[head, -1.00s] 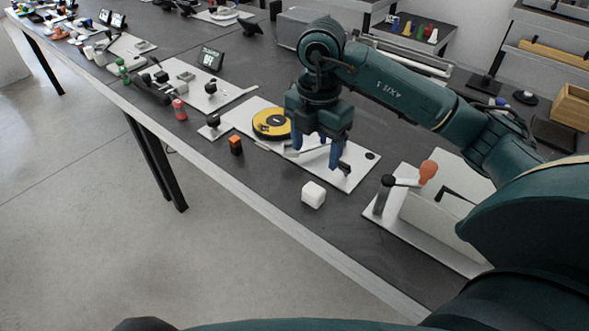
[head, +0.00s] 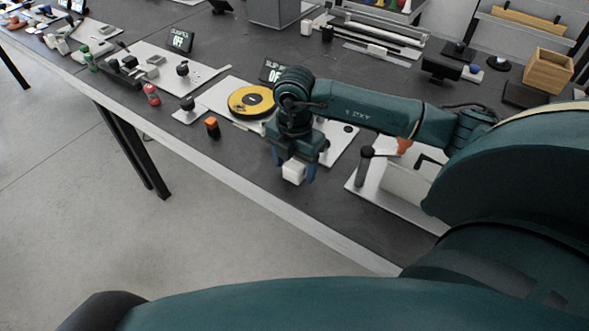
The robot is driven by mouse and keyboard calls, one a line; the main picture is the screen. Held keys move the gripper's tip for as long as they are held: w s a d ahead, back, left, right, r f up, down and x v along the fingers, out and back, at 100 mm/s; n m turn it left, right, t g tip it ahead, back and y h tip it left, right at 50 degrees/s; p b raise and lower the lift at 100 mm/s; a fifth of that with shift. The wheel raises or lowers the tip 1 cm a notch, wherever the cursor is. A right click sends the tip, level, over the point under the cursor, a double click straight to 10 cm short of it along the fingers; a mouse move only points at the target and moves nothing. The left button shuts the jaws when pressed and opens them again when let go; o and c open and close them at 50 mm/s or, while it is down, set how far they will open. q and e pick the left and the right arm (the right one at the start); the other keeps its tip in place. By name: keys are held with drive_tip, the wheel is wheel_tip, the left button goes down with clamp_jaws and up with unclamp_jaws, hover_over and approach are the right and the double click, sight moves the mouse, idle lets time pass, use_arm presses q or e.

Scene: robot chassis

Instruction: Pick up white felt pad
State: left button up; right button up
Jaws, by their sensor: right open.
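The white felt pad (head: 293,172) shows as a small white block near the front edge of the dark table. My right gripper (head: 294,168) is open and points down over it, one blue finger on each side of the pad. The gripper body hides part of the pad's top. I cannot tell whether the fingers touch it. My left gripper is out of view.
Behind are a yellow disc (head: 251,101) on a white plate and a display reading OFF (head: 271,72). A white plate with a dark post (head: 364,167) stands to the right.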

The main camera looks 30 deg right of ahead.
drive_tip(key=shift+f, duration=0.4)
drive_tip(key=c, duration=1.1)
